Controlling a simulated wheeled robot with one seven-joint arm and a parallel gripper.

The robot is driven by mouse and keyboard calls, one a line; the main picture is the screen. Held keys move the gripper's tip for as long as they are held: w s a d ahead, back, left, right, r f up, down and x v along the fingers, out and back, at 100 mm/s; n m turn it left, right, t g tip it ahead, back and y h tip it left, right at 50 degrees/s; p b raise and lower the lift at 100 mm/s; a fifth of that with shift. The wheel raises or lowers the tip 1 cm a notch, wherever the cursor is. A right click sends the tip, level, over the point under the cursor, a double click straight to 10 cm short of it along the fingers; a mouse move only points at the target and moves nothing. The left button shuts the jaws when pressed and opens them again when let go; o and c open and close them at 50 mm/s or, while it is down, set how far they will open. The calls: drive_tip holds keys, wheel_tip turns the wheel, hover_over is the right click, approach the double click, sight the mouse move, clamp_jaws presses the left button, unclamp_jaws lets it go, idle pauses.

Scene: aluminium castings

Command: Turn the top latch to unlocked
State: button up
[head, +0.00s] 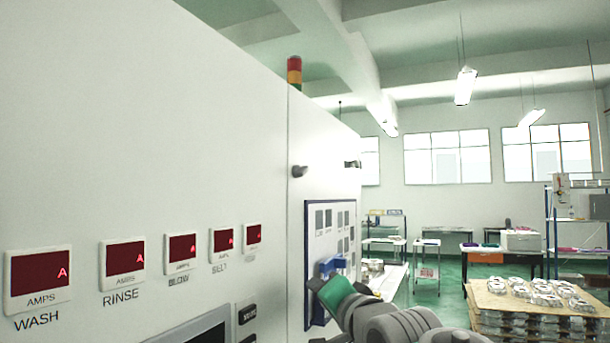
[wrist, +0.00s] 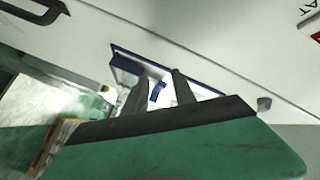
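A dark, stubby latch (head: 299,171) sticks out near the top of the white cabinet, beside a vertical seam and above a blue-framed panel (head: 309,230). It lies roughly level, tilted slightly. A similar dark latch (wrist: 264,103) shows at the right in the wrist view, off the corner of the panel; it seems to be the same one. My gripper (wrist: 158,76) is open, its two dark fingers apart and pointing at the panel. In the head view its green body (head: 335,294) is below the latch, clear of it; the fingers cannot be made out there.
A blue part (head: 333,266) is at the panel near my gripper; it also appears between the fingers in the wrist view (wrist: 157,92). Another dark fitting (head: 352,163) is farther along the cabinet. A pallet of castings (head: 540,297) stands at the right.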

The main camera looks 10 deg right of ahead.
sight(305, 173)
wheel_tip(305, 173, up, 20)
drive_tip(key=s+m+t+y+p, duration=0.2)
drive_tip(key=t+y, duration=0.1)
drive_tip(key=t, duration=0.1)
drive_tip(key=shift+t, duration=0.3)
drive_tip(key=p+x, duration=0.4)
drive_tip(key=x, duration=0.3)
drive_tip(key=shift+a+r, duration=0.2)
drive_tip(key=shift+r, duration=0.05)
drive_tip(key=shift+w+f, duration=0.1)
drive_tip(key=shift+w, duration=0.1)
drive_tip(key=shift+c, duration=0.3)
clamp_jaws()
